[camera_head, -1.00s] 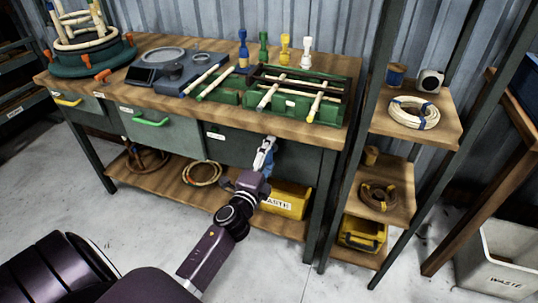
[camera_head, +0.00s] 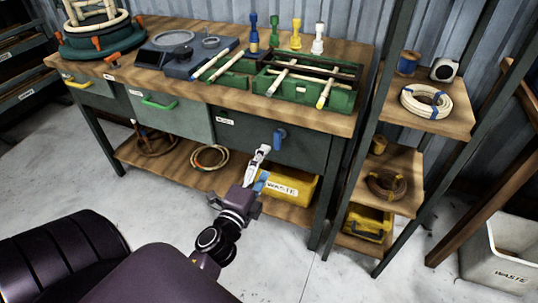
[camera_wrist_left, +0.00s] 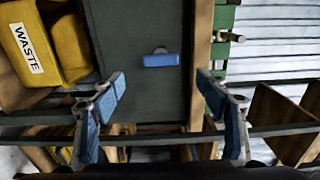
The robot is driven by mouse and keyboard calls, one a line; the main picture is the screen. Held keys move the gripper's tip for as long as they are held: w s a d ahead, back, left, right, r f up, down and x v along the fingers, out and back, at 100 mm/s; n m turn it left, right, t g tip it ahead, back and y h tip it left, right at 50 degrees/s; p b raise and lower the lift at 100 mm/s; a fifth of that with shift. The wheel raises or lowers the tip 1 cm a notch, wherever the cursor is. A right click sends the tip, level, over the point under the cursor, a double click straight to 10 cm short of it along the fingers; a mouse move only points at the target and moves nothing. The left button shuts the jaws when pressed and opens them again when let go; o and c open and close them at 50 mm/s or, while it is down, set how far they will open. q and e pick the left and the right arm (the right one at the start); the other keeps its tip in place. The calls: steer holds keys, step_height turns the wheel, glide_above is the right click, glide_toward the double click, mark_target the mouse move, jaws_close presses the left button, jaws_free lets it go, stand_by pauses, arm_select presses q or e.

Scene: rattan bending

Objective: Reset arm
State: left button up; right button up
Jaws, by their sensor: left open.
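My left gripper (camera_head: 259,163) is in front of the workbench, below and apart from the blue handle (camera_head: 279,138) of the dark grey drawer (camera_head: 240,140). In the left wrist view the gripper (camera_wrist_left: 163,90) is open and empty, its blue-padded fingers spread wide. The blue handle (camera_wrist_left: 161,60) shows beyond and between the fingers, not touched. The drawer front looks flush with the bench, with no gap visible. My right gripper does not show.
A yellow waste bin (camera_head: 289,188) stands on the lower shelf close behind the gripper. A shelf rack (camera_head: 408,180) stands at right. The wooden bench top (camera_head: 218,98) carries a green jig (camera_head: 340,100) and several bottles. Clear floor lies in front.

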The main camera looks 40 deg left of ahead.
arm_select(q)
steer(key=shift+s+d, duration=0.1)
steer(key=shift+s, duration=0.35)
